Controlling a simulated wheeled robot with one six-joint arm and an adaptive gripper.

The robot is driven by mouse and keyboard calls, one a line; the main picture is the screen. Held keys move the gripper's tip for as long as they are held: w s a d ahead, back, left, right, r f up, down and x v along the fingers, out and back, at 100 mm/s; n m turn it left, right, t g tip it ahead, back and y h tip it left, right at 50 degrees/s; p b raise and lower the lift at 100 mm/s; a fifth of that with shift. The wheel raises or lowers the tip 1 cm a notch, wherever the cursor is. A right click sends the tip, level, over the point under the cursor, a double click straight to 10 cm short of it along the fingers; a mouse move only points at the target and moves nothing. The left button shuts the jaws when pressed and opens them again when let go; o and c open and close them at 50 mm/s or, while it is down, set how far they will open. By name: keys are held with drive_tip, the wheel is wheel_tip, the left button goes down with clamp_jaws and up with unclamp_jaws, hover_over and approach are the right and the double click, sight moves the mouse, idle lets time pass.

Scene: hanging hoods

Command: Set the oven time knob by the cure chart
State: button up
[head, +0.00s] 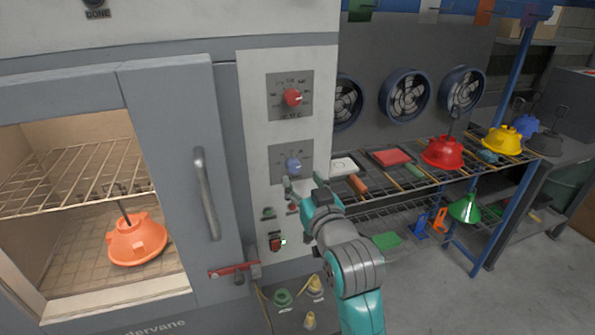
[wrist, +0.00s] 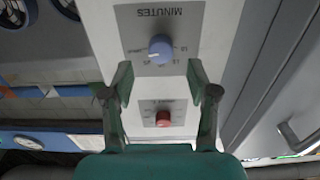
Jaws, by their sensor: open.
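The blue time knob (head: 293,164) sits on a grey dial plate on the oven's control panel, below the red knob (head: 292,97). In the upside-down wrist view the blue knob (wrist: 161,48) is on the plate marked MINUTES, with a pale mark on its left side; the small dial numbers are hard to read. The red knob (wrist: 163,118) shows lower there. My gripper (head: 300,184) is open and empty just below and in front of the blue knob; its fingertips (wrist: 160,80) are apart, clear of the knob. I cannot make out a cure chart.
The oven door handle (head: 205,193) stands out left of the panel. A rack with red (head: 443,152) and yellow (head: 502,139) hoods is to the right. Small buttons sit below the blue knob.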

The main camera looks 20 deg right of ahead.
sight(295, 169)
drive_tip(key=shift+w, duration=2.45)
clamp_jaws()
